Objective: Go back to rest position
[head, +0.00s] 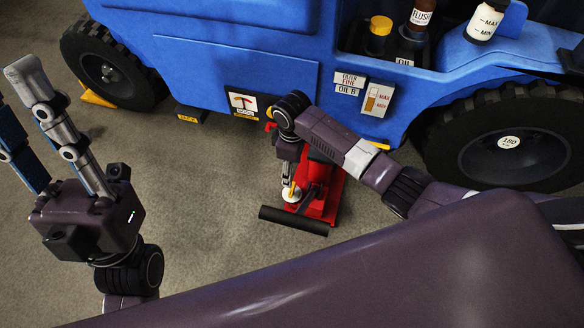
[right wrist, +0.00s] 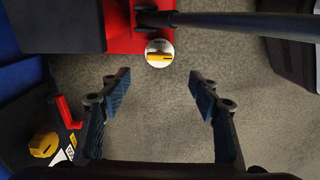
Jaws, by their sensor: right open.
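My right gripper (head: 288,172) is open and empty beside the red floor jack (head: 325,192), partly hidden by its own arm. In the right wrist view, my open fingers (right wrist: 160,85) have bare floor between them. The dial also shows in the head view (head: 291,192). My left gripper (head: 25,115) is raised at the left edge, with its fingers apart and nothing seen between them.
A blue vehicle (head: 235,60) with black wheels (head: 515,140) fills the back. Yellow chocks (head: 97,97) sit by its left wheel. The jack's black bar (head: 294,220) lies across its near end. Bottles (head: 420,18) stand in the vehicle's recess. Floor (head: 200,210) between my arms is clear.

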